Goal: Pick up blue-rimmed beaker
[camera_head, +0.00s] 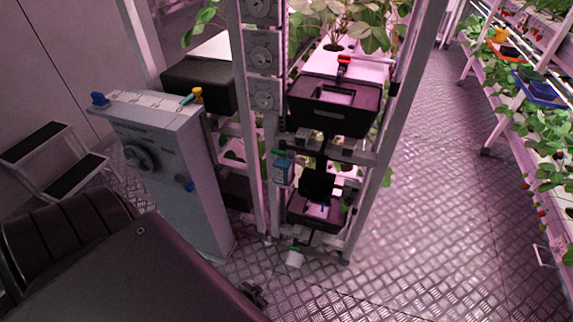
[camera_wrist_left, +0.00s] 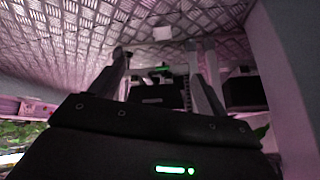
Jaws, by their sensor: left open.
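I cannot make out a blue-rimmed beaker for certain in either view. A small blue and white item with a green top (camera_head: 283,170) is at the rack's front post in the head view; its exact shape is unclear. My left gripper (camera_wrist_left: 163,52) is open in the left wrist view, its two fingers apart with nothing held between them. A small white block (camera_wrist_left: 162,33) shows beyond the fingertips, and a similar white block (camera_head: 295,259) is low by the rack's foot in the head view. My right gripper is not in view.
A metal rack holds a black bin (camera_head: 335,118) and plants. A grey cabinet (camera_head: 165,150) stands left of it, with a blue item (camera_head: 99,99) on top. A step stool (camera_head: 45,150) is at far left. Patterned floor (camera_head: 430,220) is clear toward the plant shelves at right.

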